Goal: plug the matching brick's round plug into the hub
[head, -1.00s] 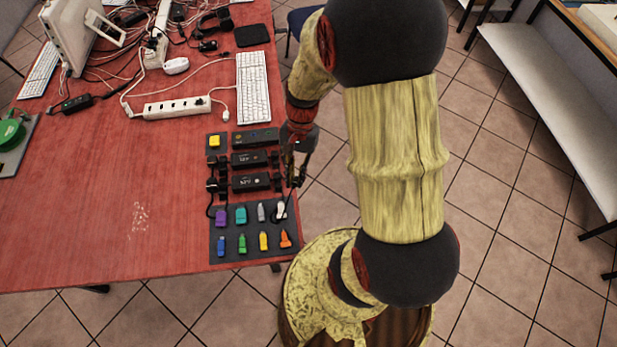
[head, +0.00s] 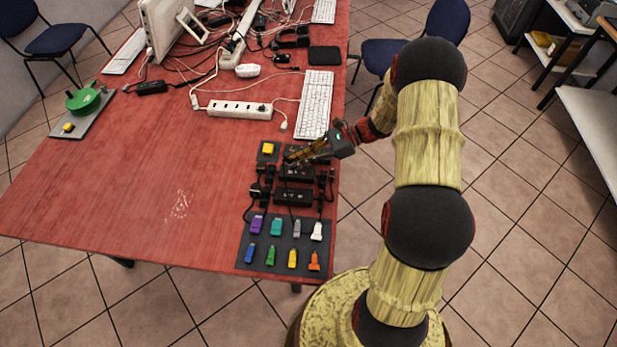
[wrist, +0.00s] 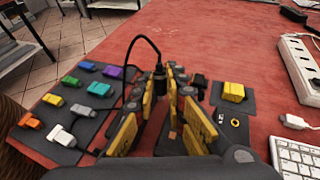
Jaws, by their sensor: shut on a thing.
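Black bricks with pale printed labels lie on the table's right side: one (head: 292,196) is clear, one (head: 296,172) is just behind it, and another behind that is mostly hidden by my gripper. The labels are too small to read. My gripper (head: 291,159) is above the rear bricks. In the wrist view its yellow fingers (wrist: 162,88) are shut on a black round plug (wrist: 159,75), whose black cable (wrist: 141,39) arches up and to the left. A yellow block (wrist: 233,92) sits on a small dark pad beside the gripper. I cannot tell which thing is the hub.
A dark mat (head: 283,243) holds several coloured connectors in front of the bricks. A white power strip (head: 240,109), keyboard (head: 315,103) and tangled cables lie behind. A green round object (head: 84,100) is on a grey plate far left. The table's middle is clear.

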